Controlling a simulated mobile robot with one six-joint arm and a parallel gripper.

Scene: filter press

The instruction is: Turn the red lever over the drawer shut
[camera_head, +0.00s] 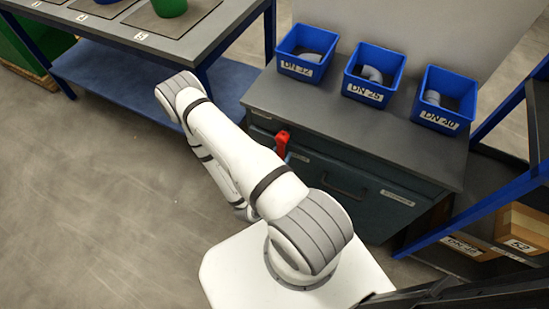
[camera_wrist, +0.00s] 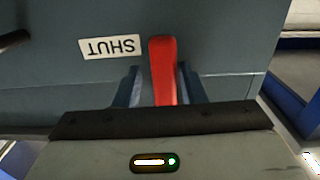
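The red lever (camera_head: 281,143) sticks up at the left of the dark cabinet front in the head view. In the wrist view the red lever (camera_wrist: 163,70) points away from my gripper, beside a white label (camera_wrist: 112,46) that reads SHUT upside down. My gripper (camera_wrist: 163,85) has one blue-grey finger on each side of the lever. The fingers look open around it, and I cannot tell if either touches it. The lever's lower end is hidden by the gripper body. The drawer (camera_head: 340,190) with a bar handle is in the cabinet front. My arm hides the gripper in the head view.
Three blue bins, DN 32 (camera_head: 300,70), DN 25 (camera_head: 366,92) and DN 40 (camera_head: 440,118), stand on the cabinet's grey top (camera_head: 300,105). A workbench (camera_head: 190,45) stands at upper left, a blue-framed shelf with boxes (camera_head: 520,225) at right. The floor at left is clear.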

